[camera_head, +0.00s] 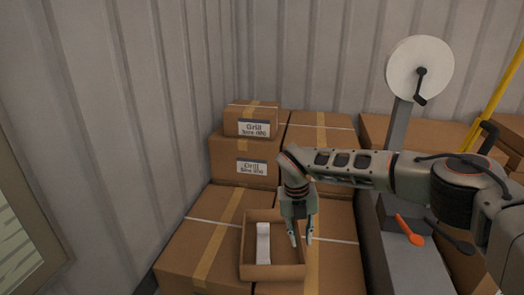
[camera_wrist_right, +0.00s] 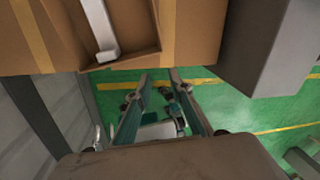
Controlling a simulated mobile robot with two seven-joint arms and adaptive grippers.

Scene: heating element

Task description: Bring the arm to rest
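My right arm (camera_head: 370,168) reaches in from the right in the head view. My right gripper (camera_head: 301,240) points down over the right part of a small open cardboard box. Its two fingers are apart with nothing seen between them; they also show apart in the right wrist view (camera_wrist_right: 160,82). The open box (camera_head: 272,272) sits on top of larger closed boxes. A pale, strip-like heating element (camera_head: 263,243) lies in it, left of the gripper and apart from it. It also shows in the right wrist view (camera_wrist_right: 99,25). My left gripper is in neither view.
Labelled cartons (camera_head: 251,123) are stacked behind the open box. A grey stand with a white disc and crank (camera_head: 418,68) rises at the right. An orange-handled tool (camera_head: 409,230) lies on a grey surface below my arm. A corrugated wall (camera_head: 130,120) closes off the left.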

